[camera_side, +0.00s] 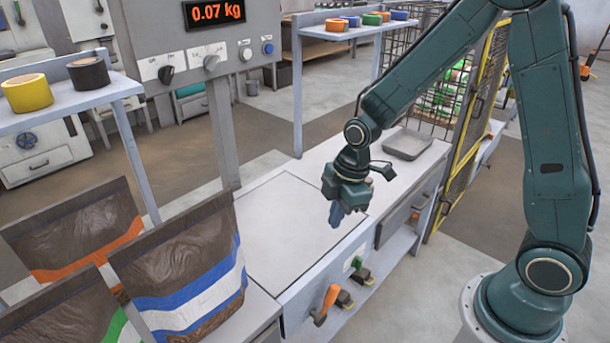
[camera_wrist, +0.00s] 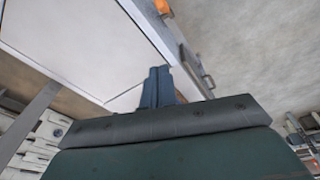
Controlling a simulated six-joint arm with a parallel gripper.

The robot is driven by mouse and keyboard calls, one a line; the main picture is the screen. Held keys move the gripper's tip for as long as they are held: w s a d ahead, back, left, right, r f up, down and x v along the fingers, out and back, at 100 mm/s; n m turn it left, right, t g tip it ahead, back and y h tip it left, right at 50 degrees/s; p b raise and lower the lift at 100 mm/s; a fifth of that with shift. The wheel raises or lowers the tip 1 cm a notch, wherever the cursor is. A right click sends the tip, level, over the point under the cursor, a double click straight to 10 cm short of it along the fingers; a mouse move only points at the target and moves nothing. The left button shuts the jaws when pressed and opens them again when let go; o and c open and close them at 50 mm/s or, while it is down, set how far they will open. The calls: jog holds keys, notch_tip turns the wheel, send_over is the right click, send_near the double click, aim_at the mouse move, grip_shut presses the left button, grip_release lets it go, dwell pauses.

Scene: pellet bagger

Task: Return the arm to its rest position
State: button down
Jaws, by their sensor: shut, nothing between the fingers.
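My gripper (camera_side: 337,214) hangs from my green arm over the front right part of the white scale plate (camera_side: 285,215) in the side view. Its blue fingers point down and are closed together, with nothing between them. The wrist view shows the same closed fingers of my gripper (camera_wrist: 158,88) in front of the white plate (camera_wrist: 75,40). I cannot tell the exact height of the fingertips above the plate. The arm is bent, reaching left from its base at the lower right.
Filled bags, one with a blue and white band (camera_side: 190,270), stand left of the plate. A grey tray (camera_side: 408,144) lies behind my gripper. An orange-handled lever (camera_side: 328,300) sits on the bench front. A yellow-framed mesh gate (camera_side: 470,130) stands near my arm.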

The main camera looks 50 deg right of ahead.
jog(key=s+d+r+m+t, duration=0.1)
jog(key=s+r+m, duration=0.2)
jog(key=r, duration=0.4)
jog(key=s+r+m+t, duration=0.1)
jog(key=s+r+m, duration=0.25)
jog(key=r, duration=0.25)
jog(key=s+d+r+m+t, duration=0.1)
jog(key=s+r+m, duration=0.2)
jog(key=s, duration=0.3)
jog(key=s+r+m+t+h, duration=0.1)
jog(key=s+r+m, duration=0.3)
jog(key=s, duration=0.2)
jog(key=shift+d+r, duration=0.2)
jog(key=shift+d, duration=0.15)
